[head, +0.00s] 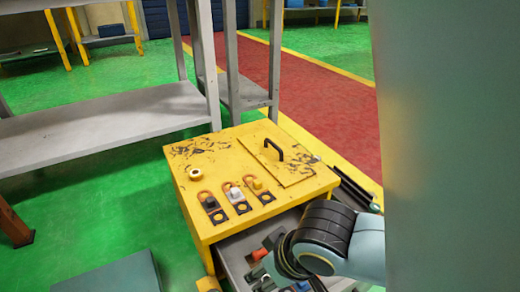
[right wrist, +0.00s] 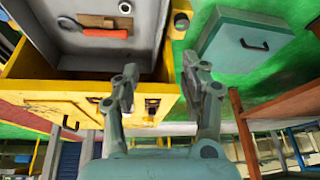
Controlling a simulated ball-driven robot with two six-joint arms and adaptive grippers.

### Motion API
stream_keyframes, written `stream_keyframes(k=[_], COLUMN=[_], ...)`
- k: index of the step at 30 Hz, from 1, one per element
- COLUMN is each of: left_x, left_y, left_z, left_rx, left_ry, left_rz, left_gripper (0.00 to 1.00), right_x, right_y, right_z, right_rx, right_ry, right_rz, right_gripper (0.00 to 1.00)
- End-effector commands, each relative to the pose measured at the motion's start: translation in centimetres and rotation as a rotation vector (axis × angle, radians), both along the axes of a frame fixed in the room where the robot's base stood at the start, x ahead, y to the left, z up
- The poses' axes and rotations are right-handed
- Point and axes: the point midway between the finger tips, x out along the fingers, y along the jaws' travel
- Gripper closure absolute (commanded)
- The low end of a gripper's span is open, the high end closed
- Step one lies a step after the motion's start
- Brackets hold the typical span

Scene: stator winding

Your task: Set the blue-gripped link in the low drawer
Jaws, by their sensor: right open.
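Three links lie in a row on the yellow cabinet top, each with an orange ring, a block grip and a dark flat end. One has a dark grip (head: 210,203), one a white grip (head: 238,196), one a yellow grip (head: 259,186). I cannot make out a clearly blue grip. A grey drawer (head: 236,252) stands open at the cabinet's front; its inside also shows in the right wrist view (right wrist: 97,54). My right gripper (right wrist: 160,66) is open and empty beside the cabinet; in the head view my wrist hides its fingers. My left gripper is out of view.
The yellow cabinet (head: 224,160) has a black handle (head: 273,149) and a small round part (head: 195,173) on top. An orange-handled piece (right wrist: 103,33) lies in a drawer. A grey shelf (head: 100,130) stands behind left, a teal box (head: 112,276) front left.

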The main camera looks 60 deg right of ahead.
Motion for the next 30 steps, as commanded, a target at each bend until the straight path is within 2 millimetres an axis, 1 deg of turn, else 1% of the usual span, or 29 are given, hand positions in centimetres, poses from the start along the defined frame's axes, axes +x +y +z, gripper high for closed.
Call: stream_keyframes(k=[1,3,6,9,24,27,30], left_x=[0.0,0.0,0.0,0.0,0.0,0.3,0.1], left_y=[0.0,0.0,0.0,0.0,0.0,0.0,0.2], left_z=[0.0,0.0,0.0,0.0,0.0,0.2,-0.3], left_rx=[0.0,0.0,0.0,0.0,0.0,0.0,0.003], left_ry=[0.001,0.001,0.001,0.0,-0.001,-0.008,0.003], left_rz=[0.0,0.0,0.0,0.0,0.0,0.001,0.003], left_gripper=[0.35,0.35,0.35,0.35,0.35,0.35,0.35], right_x=[0.0,0.3,0.5,0.6,0.6,0.6,0.4], right_y=[0.6,1.2,1.8,2.1,2.1,2.1,1.9], right_z=[1.5,3.1,4.7,5.4,5.4,5.4,5.0], right_rx=[-0.015,-0.039,-0.067,-0.079,-0.083,-0.084,-0.084], right_ry=[-0.026,-0.061,-0.096,-0.111,-0.111,-0.11,-0.101], right_rz=[0.098,0.217,0.325,0.373,0.379,0.378,0.376], right_gripper=[0.55,0.55,0.55,0.55,0.55,0.55,0.55])
